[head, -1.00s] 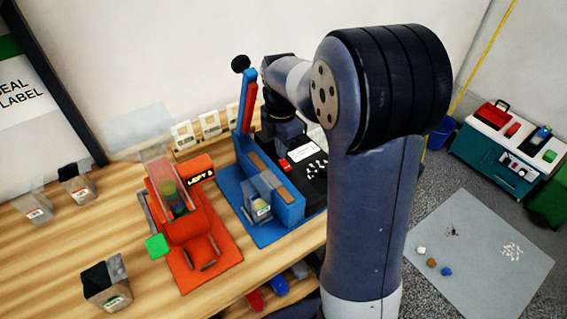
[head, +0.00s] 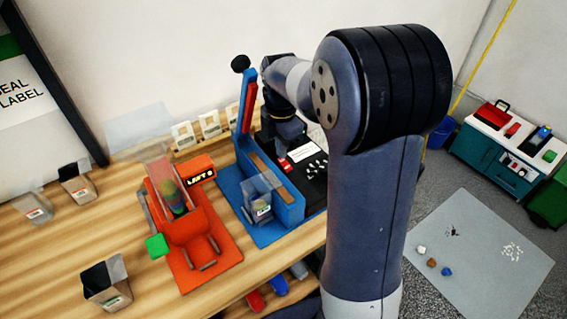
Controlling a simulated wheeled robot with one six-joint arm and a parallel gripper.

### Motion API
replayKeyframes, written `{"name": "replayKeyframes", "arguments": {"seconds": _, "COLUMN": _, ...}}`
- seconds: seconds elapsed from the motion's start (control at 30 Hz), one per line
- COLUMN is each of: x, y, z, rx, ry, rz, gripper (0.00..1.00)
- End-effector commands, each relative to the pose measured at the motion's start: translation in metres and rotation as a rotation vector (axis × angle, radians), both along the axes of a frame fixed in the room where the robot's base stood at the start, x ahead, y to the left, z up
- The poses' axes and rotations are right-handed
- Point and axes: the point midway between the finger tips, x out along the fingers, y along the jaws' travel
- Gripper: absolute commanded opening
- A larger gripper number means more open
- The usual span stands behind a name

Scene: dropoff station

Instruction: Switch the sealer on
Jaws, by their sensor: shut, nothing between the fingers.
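The blue sealer (head: 288,207) stands on a blue base on the wooden table, with its blue and red lever (head: 247,100) raised and a black knob on top. A clear pouch (head: 260,203) stands at its front side. The black panel (head: 312,184) beside it carries a small red switch (head: 284,165), a white label and several pale marks. My gripper (head: 287,153) is over the rear part of this panel, close to the red switch, and is shut and empty. Its fingertips are small and dark, so I cannot tell whether they touch the switch.
An orange machine (head: 195,232) with a green button (head: 157,245) stands left of the sealer. Several pouches, such as the dark-topped one (head: 106,285), stand on the table (head: 60,245). A low rack with white cards (head: 210,124) is behind. My arm hides the table's right side.

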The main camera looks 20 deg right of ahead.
Motion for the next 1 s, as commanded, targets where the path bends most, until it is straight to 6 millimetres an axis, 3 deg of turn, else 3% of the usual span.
{"name": "replayKeyframes", "arguments": {"seconds": 1.0, "x": 0.000, "y": 0.000, "z": -0.013, "rx": 0.000, "ry": 0.000, "rz": 0.000, "gripper": 0.00}}
